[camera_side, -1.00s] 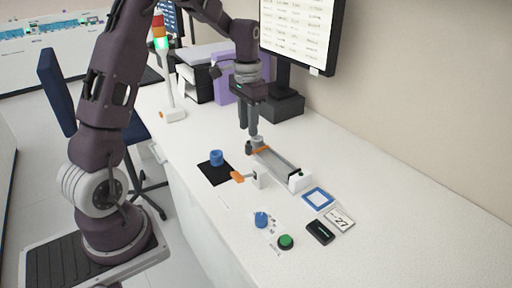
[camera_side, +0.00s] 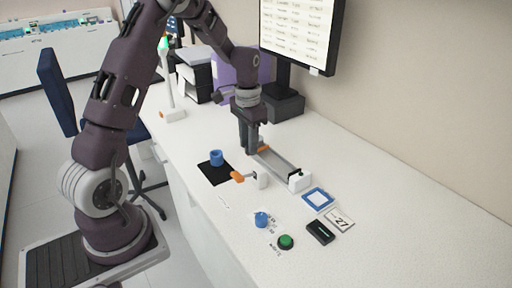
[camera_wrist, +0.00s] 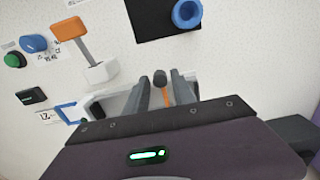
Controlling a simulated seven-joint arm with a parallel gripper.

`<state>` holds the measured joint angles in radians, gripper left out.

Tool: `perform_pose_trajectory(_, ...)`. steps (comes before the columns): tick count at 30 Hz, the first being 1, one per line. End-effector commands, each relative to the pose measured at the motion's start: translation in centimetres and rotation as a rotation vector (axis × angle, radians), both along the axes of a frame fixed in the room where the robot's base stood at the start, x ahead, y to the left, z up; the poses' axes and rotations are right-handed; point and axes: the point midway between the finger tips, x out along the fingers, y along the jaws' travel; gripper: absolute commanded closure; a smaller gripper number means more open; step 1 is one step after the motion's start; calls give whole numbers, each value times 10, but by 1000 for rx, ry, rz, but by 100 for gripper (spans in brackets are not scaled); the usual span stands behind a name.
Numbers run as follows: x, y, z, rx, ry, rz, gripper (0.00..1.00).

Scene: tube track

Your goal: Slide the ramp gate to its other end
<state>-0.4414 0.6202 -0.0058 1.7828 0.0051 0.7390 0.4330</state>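The ramp (camera_side: 282,164) is a grey track between white end blocks on the table. An orange gate piece (camera_side: 264,149) lies at its far-left end in the side view. In the wrist view, a black knob (camera_wrist: 160,77) stands above the orange gate strip (camera_wrist: 165,95). My gripper (camera_side: 249,152) points down at that end of the ramp. In the wrist view, my gripper (camera_wrist: 161,80) has one finger on each side of the knob, with a gap visible, so it looks open. The fingers hide the knob in the side view.
An orange-handled lever on a white block (camera_side: 260,181) stands just in front of the ramp. A blue ring-shaped piece (camera_side: 216,157) sits on a black mat (camera_side: 208,176). A blue knob (camera_side: 261,219), green button (camera_side: 286,241), black box (camera_side: 320,232) and blue frame (camera_side: 318,199) lie nearer.

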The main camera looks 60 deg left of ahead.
Motion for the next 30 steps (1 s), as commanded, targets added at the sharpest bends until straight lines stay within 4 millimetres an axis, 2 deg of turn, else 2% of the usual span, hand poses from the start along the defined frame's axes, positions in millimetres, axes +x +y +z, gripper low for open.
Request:
perform_pose_trajectory(1, 0, 0, 0, 0, 0, 0, 76)
perform_pose_trajectory(5, 0, 0, 0, 0, 0, 0, 100)
perform_pose_trajectory(11, -4, 0, 1, 0, -1, 1, 100)
perform_pose_trajectory(30, -43, 0, 1, 0, 0, 1, 100)
